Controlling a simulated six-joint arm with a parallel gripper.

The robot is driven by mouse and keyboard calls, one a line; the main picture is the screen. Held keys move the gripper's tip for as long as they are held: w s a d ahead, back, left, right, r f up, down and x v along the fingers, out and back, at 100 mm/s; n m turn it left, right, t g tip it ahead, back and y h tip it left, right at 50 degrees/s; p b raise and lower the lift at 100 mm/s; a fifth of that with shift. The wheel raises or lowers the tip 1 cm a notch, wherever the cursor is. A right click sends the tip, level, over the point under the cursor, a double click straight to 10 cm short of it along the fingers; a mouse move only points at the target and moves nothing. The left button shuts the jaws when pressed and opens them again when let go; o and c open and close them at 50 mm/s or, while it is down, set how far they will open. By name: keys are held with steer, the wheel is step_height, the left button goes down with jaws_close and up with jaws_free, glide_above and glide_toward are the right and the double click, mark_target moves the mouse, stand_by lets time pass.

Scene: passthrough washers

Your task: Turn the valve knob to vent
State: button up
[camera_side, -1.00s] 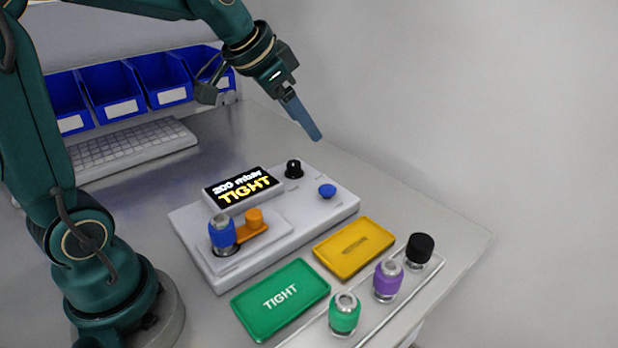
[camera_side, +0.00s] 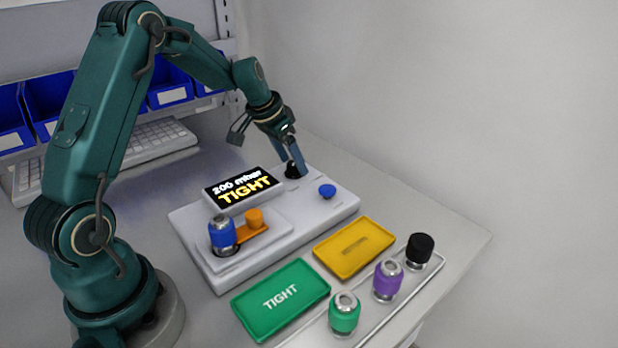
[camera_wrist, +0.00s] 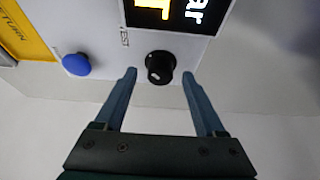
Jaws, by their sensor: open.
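The black valve knob (camera_side: 293,171) stands on the far right part of the grey test unit (camera_side: 330,209), behind a blue button (camera_side: 327,191). In the wrist view the knob (camera_wrist: 160,67) shows a white mark on its face, with small lettering beside it. My gripper (camera_side: 295,168) is down at the knob. In the wrist view my open fingers (camera_wrist: 158,75) lie on either side of the knob, with a gap on each side. The display (camera_side: 241,188) reads 200 mbar TIGHT. The knob is partly hidden by the fingers in the side view.
A blue-collared fitting (camera_side: 222,232) sits in the unit beside an orange lever (camera_side: 254,222). In front are a green TIGHT tray (camera_side: 252,304), a yellow tray (camera_side: 353,262), and a rack holding green (camera_side: 344,316), purple (camera_side: 387,281) and black (camera_side: 419,249) fittings. Blue bins stand behind.

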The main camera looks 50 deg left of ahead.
steer(key=shift+w+f, duration=0.1)
steer(key=shift+f, duration=0.1)
jaws_close()
